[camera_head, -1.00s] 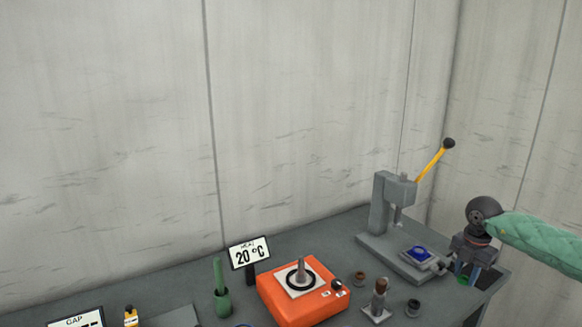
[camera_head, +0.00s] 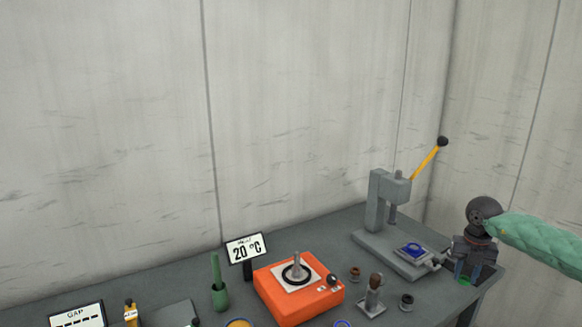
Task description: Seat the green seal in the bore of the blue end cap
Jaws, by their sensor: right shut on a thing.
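The blue end cap (camera_head: 411,250) sits on the plate of the grey press (camera_head: 382,225) at the right of the bench. My right gripper (camera_head: 465,281) points down at the bench's right side, to the right of the press plate and apart from the end cap. It is shut on the green seal (camera_head: 463,282), of which only a small green edge shows between and below the fingertips. I cannot tell how far the seal is above the bench. My left gripper is not in view.
The press has a raised yellow lever (camera_head: 425,163). An orange heater (camera_head: 298,297) with a 20 °C sign (camera_head: 246,250) stands mid-bench. Small brown and dark parts, a stand (camera_head: 372,300) and a green pot (camera_head: 220,296) stand nearby. A wall closes the back.

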